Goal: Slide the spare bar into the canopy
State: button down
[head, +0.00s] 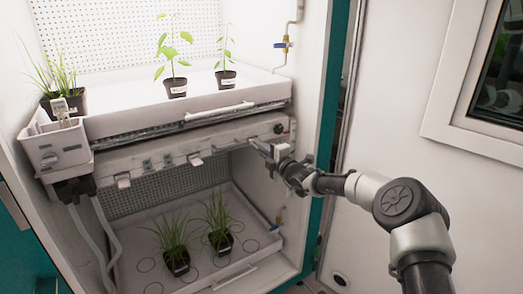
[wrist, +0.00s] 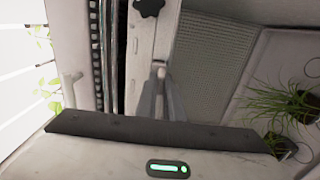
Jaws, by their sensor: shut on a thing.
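The canopy (head: 150,161) is the pale unit under the upper shelf, with its front rail facing me. Two white tabs stick out of the rail, a left one (head: 123,181) and a middle one (head: 195,159). My gripper (head: 262,148) is at the right part of the rail. In the wrist view my gripper (wrist: 160,90) is shut on a small pale end piece (wrist: 159,69), which looks like the end of the spare bar. The rest of the bar is hidden, so I cannot tell how far it sits inside the canopy.
A black knob (head: 279,129) is on the rail's right end, close to my gripper. Above is a tray (head: 200,103) with potted plants and a white handle. Below, a lower tray (head: 150,270) holds two grassy pots. The chamber's right wall is close by.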

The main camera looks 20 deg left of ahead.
jog(key=shift+w+a, duration=0.35)
jog(key=shift+a, duration=0.1)
jog(key=c, duration=1.8)
grip_release()
jog(key=shift+r, duration=0.1)
jog(key=p+v, duration=0.4)
jog(key=v, duration=0.5)
jog(key=shift+p, duration=0.35)
